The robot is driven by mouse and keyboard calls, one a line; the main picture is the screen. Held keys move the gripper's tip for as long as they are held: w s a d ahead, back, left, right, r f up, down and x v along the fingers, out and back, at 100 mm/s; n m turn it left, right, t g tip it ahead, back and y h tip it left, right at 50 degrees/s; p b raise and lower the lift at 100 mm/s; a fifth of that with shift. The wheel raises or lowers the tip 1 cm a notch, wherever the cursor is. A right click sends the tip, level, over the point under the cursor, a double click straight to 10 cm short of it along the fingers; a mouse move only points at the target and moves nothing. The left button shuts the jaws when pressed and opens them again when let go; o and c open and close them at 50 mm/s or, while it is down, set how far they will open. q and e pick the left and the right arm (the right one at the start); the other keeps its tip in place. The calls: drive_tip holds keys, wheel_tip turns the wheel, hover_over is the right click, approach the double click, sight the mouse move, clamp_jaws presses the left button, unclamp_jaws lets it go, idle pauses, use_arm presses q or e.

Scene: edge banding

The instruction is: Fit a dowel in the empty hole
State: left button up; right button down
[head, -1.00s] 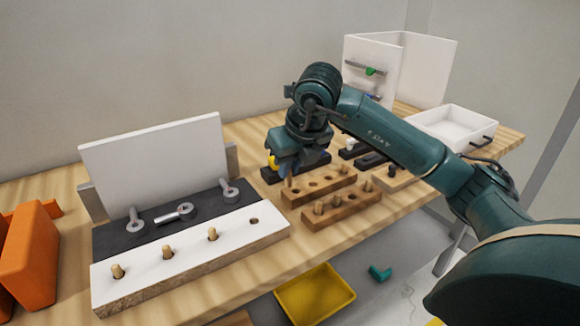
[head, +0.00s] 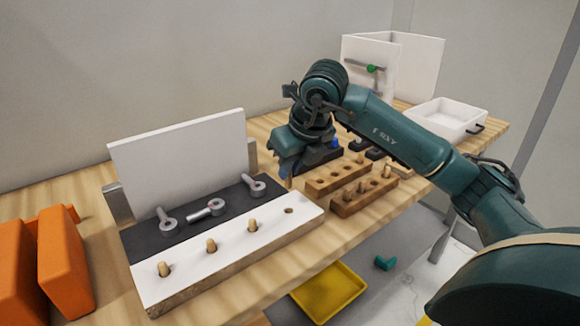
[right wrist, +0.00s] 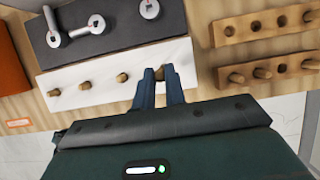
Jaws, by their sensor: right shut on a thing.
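The white-topped board (head: 190,272) lies along the table front. Three dowels stand in its holes, such as the middle one (head: 211,245), and the empty hole (head: 289,210) is at its right end. My right gripper (head: 288,174) is shut on a wooden dowel (head: 288,183), which points down above and behind that hole, apart from the board. In the right wrist view, the dowel (right wrist: 159,73) shows between the fingertips (right wrist: 160,78), at the right end of the board's row; the empty hole is hidden there. My left gripper is out of view.
Two wooden blocks with holes and dowels, a back one (head: 322,187) and a front one (head: 347,209), stand right of the board. Metal fittings (head: 207,210) lie on the dark strip behind it. A white panel (head: 180,155) stands behind. Orange blocks (head: 62,262) are at left.

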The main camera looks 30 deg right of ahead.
sight(291, 181)
drive_tip(key=shift+f+b, duration=0.75)
drive_tip(key=shift+f, duration=0.25)
drive_tip(key=shift+f+b, duration=0.6)
drive_tip(key=shift+f, duration=0.2)
drive_tip(key=shift+f+b, duration=0.65)
drive_tip(key=shift+f, duration=0.15)
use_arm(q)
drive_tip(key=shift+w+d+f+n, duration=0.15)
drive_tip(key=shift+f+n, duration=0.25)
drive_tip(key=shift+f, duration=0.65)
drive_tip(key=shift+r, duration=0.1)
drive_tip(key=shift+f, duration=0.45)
use_arm(e)
drive_tip(key=shift+f, duration=0.1)
use_arm(q)
drive_tip(key=shift+b, duration=0.35)
use_arm(e)
drive_tip(key=shift+f, duration=0.15)
